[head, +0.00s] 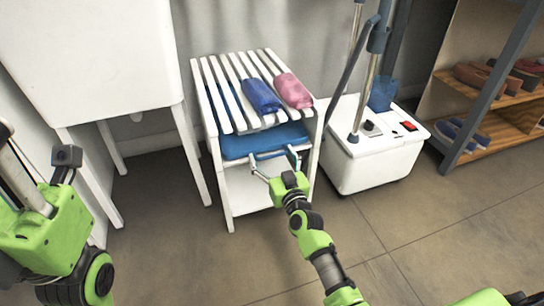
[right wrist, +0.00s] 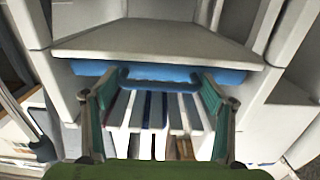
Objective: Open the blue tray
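The blue tray (head: 262,140) sits under the slatted top of a small white stand, with its front edge showing. In the right wrist view the blue tray (right wrist: 226,76) spans the stand, and its blue handle (right wrist: 160,86) lies between my fingers. My right gripper (head: 273,156) is at the front of the tray, fingers spread wide. In the right wrist view the gripper (right wrist: 158,82) has one finger near each end of the handle; I cannot tell whether they touch it. Of my left arm, only green and black parts show at the left; its fingertips are not visible.
A blue roll (head: 261,96) and a pink roll (head: 292,91) lie on the white slats (head: 222,96). A white steamer base (head: 372,160) stands close on the right, a white cabinet (head: 95,60) on the left. A shoe rack (head: 490,128) is far right. Floor in front is clear.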

